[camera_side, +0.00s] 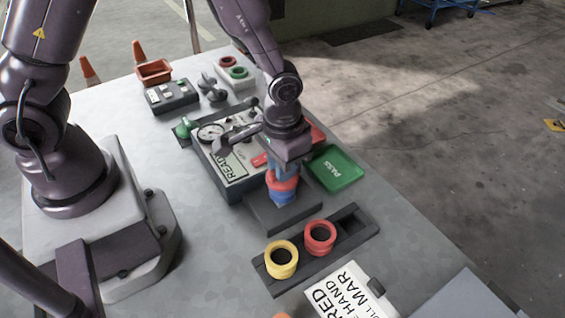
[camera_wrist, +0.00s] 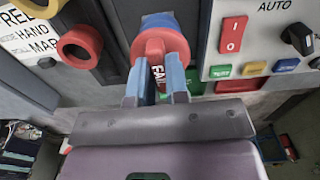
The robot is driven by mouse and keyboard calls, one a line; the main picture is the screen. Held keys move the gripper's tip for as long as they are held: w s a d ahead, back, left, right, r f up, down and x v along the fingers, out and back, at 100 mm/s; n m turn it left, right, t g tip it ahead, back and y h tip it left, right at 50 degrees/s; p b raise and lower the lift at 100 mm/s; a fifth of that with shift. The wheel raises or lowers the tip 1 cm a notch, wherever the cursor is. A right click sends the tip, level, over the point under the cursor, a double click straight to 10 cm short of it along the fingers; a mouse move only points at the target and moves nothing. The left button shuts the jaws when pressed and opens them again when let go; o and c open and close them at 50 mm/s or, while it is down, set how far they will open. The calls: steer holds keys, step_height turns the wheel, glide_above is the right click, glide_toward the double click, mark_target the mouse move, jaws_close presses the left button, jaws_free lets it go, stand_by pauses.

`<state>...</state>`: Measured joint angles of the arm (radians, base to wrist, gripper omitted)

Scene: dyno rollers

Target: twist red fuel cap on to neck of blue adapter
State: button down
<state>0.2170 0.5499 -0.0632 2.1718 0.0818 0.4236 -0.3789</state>
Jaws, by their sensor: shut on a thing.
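The red fuel cap (camera_wrist: 160,42) is between the fingers of my gripper (camera_wrist: 161,88), which is shut on it, in the wrist view. In the side view the red cap (camera_side: 283,182) sits at the top of the blue adapter (camera_side: 284,196), below my gripper (camera_side: 283,170). The blue adapter stands upright on a dark block, and its blue edge (camera_wrist: 160,20) shows behind the cap in the wrist view. Cap and adapter appear in contact; how far the cap is turned on the neck is hidden.
A dark rack (camera_side: 347,236) holds a yellow ring (camera_side: 281,260) and a red ring (camera_side: 320,237), in front of the adapter. The gauge panel (camera_side: 229,160) stands close on the left. A green PASS tray (camera_side: 337,168) lies to the right. A printed card (camera_side: 349,293) lies nearest.

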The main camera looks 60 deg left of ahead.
steer(key=m, duration=0.4)
steer(key=shift+f, duration=0.15)
steer(key=c, duration=1.5)
jaws_free()
steer(key=shift+m, duration=0.8)
steer(key=o, duration=0.5)
steer(key=shift+c, duration=0.2)
step_height(320, 180, up, 13)
steer(key=s+a+r+n+t, duration=0.5)
steer(key=s+a+r, duration=0.3)
steer(key=s+r, duration=0.4)
steer(key=shift+a+r+t, duration=0.3)
steer(key=shift+a, duration=0.1)
